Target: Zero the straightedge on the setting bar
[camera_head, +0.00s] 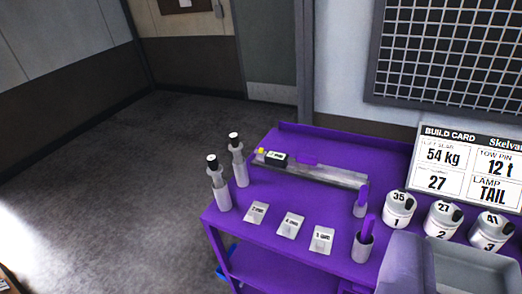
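A long grey metal bar (336,175) lies along the back of the purple cart top. A small black gauge box with a pale display (276,158) sits at its left end, with a yellow bit (261,151) beside it. I cannot tell whether straightedge and setting bar are stacked here or which part is which. The display is too small to read.
Two grey bottles with black tops (218,186) (238,163) stand at the cart's left edge. Several labelled tags (290,225) lie in front. Two grey cups with purple handles (362,246) (360,207), white numbered pots (398,209) and a build card (470,165) are right. Floor left is clear.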

